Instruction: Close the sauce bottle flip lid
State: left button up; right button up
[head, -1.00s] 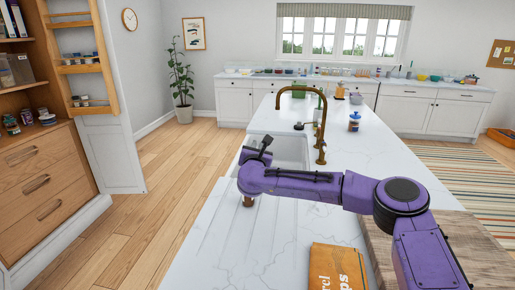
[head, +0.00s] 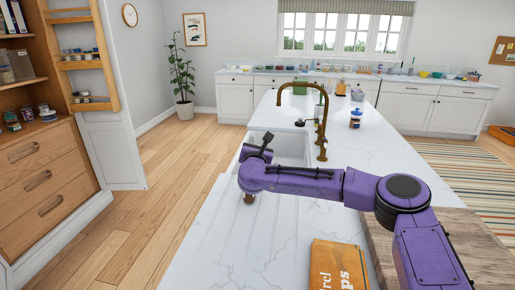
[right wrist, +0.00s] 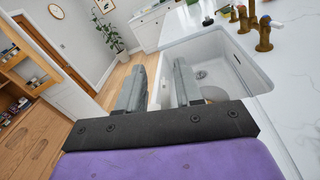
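No sauce bottle with a flip lid can be made out for certain. A small brown piece (head: 249,198) shows just below the end of my right arm in the head view; the arm hides the rest, so I cannot tell what it is. My right gripper (right wrist: 160,66) is over the island near the sink, with its two grey fingers apart in the right wrist view. Nothing is clearly held between them. In the head view its end (head: 262,148) is partly hidden by its own wrist. My left gripper is not in view.
The white marble island (head: 215,245) has a sink (head: 290,150) and a brass tap (head: 322,115). A blue-lidded jar (head: 355,119) stands right of the tap. An orange packet (head: 338,265) lies near a wooden board (head: 455,240). Wooden floor is open to the left.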

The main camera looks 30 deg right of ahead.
jog(key=b+v, duration=0.4)
jog(key=v, duration=0.6)
jog(key=shift+s+a+f, duration=0.1)
jog(key=shift+a+f, duration=0.05)
jog(key=shift+f, duration=0.05)
